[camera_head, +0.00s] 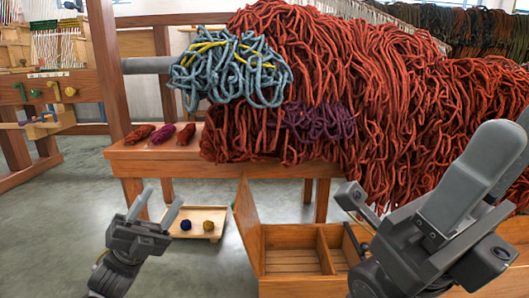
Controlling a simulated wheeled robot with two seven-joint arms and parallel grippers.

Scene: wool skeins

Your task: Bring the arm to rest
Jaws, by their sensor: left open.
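My left gripper (162,196) is in the lower left, with its two fingers pointing up and spread apart. Nothing is between them.
A wooden bench (120,167) bears red wool (340,60), blue-grey wool (225,75) and several small skeins (162,134). A tray (205,235) with two balls is on the floor. A wooden box (290,262) stands open at lower middle.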

